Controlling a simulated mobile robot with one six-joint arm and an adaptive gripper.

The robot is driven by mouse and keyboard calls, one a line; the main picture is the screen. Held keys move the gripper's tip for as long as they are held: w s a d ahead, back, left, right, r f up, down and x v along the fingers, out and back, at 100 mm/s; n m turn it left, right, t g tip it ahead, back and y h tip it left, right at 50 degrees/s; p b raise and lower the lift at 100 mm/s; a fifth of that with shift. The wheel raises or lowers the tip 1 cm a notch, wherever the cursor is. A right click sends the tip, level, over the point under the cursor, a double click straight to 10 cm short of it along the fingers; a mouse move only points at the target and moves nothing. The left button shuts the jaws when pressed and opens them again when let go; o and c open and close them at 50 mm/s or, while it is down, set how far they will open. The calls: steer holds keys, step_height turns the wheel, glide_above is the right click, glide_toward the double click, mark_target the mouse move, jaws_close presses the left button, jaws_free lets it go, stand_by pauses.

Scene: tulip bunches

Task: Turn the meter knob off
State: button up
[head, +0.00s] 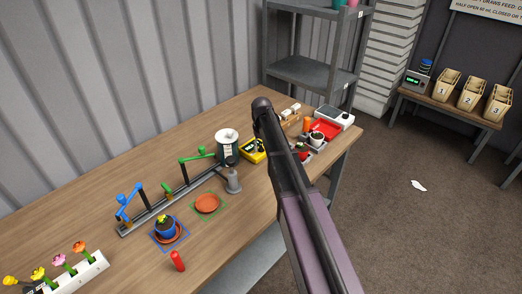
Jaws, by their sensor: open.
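A yellow meter (246,155) lies on the wooden bench, just left of my arm. Dark parts show on its top, too small to tell apart, so I cannot make out the knob or its setting. My arm rises from the lower right and its dark rounded upper end stands in front of the bench, close to the meter in the picture. I cannot make out my gripper's fingers; they are not visible in this view.
A potted plant (166,226), a terracotta saucer (207,204) and a red cylinder (177,261) sit nearer. A red tray (326,129) lies right.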

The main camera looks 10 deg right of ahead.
steer(key=shift+f, duration=0.1)
jaws_close()
steer(key=shift+n, duration=0.4)
steer(key=n, duration=0.5)
steer(key=shift+d, duration=0.2)
steer(key=n, duration=0.6)
steer(key=shift+w+d+n, duration=0.15)
steer(key=shift+n, duration=0.15)
stand_by(0.3)
jaws_free()
stand_by(0.3)
